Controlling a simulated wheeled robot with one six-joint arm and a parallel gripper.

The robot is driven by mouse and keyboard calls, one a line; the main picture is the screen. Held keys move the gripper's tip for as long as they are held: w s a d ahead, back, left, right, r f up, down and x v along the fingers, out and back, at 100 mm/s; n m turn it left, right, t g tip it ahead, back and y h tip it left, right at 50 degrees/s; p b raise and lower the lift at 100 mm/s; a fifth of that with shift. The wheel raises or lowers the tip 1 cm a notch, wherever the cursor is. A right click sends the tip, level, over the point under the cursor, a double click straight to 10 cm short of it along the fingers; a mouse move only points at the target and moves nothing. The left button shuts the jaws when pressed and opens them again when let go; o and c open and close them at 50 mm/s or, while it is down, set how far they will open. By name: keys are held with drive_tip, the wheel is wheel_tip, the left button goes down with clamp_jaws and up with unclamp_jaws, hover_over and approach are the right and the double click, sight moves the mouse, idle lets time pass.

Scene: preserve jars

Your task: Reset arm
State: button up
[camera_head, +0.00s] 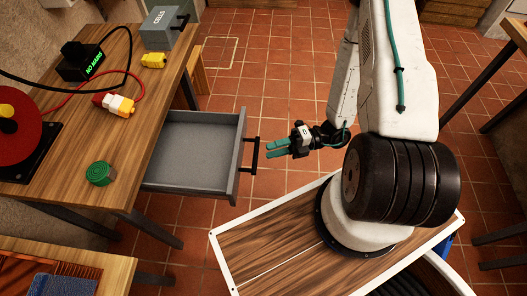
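My gripper (267,149) is in the middle of the view, above the red tile floor. Its two teal fingers point left and show a small gap with nothing between them. A grey drawer (190,183) is pulled out from under the wooden workbench and looks empty inside. Its black handle (254,156) is just left of my fingertips. The fingers look apart from the handle, though the distance in depth is hard to judge. My white arm comes down from the top right.
The workbench (133,140) holds a grey box marked CELLS (160,28), a black box with green lettering (80,62), yellow connectors (153,60), a green coil (99,173) and a red disc (18,140). A second wooden surface (118,270) is at bottom left. The tile floor (290,75) beyond the drawer is clear.

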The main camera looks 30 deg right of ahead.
drive_tip(key=shift+s+d, duration=0.1)
drive_tip(key=shift+d, duration=0.6)
drive_tip(key=s+r+m+h, duration=0.3)
drive_tip(key=r+m+h, duration=0.3)
drive_tip(key=r+m, duration=0.5)
drive_tip(key=s+d+r+m+g+h, duration=0.1)
drive_tip(key=s+r+m+h, duration=0.3)
drive_tip(key=r+m, duration=0.8)
drive_tip(key=s+r+m+h, duration=0.3)
drive_tip(key=r+m+h, duration=0.4)
drive_tip(key=r+m, duration=0.4)
wheel_tip(320, 180, up, 5)
drive_tip(key=shift+s+d+r+h, duration=0.2)
drive_tip(key=shift+d+h, duration=0.1)
drive_tip(key=shift+h, duration=0.1)
